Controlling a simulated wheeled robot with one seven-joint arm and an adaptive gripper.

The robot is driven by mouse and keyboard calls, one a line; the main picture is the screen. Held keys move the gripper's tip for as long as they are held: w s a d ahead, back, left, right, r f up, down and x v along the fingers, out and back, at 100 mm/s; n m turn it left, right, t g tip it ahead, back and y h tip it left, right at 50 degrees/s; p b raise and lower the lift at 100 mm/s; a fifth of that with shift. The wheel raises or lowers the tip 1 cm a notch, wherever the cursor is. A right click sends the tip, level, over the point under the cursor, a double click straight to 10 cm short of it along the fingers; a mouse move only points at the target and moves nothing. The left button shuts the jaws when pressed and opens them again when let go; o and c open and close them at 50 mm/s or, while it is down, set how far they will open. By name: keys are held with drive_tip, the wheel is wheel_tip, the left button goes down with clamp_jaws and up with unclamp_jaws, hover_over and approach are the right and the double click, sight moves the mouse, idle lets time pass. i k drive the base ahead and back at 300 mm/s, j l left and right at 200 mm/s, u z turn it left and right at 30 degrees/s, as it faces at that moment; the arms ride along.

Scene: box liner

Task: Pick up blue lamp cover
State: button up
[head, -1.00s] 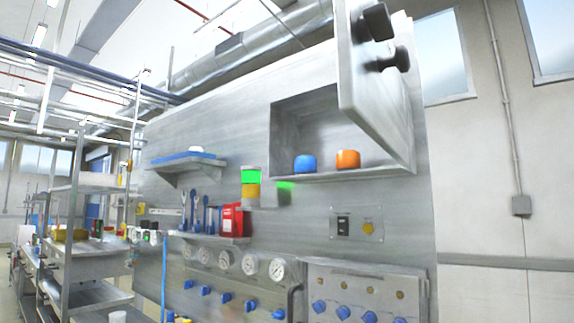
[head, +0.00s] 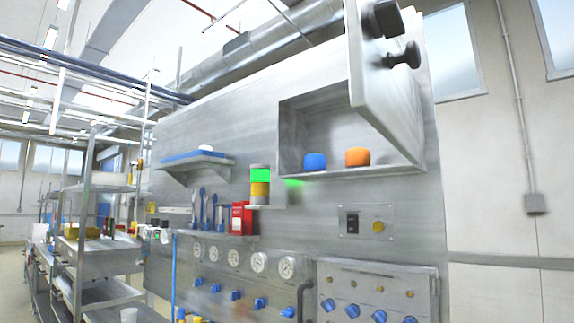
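The blue lamp cover (head: 315,161) stands inside an open wall cabinet (head: 290,140), toward its left side. An orange lamp cover (head: 357,157) stands to its right on the same cabinet floor, with a small gap between them. A stack light (head: 260,184) with a lit green section above an amber one stands on a small bracket left of and below the cabinet. My gripper is not in view.
The cabinet door (head: 385,85) is swung open at the upper right, with black knobs on it. A shelf with a blue-edged tray (head: 195,156) is at left. Tools, a red box (head: 242,218), gauges and blue valves sit below. Metal racks (head: 95,220) stand at far left.

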sight(312, 163)
drive_tip(key=z, duration=0.5)
drive_tip(key=i+j+z, duration=0.1)
drive_tip(key=j+z, duration=0.85)
drive_tip(key=j, duration=0.15)
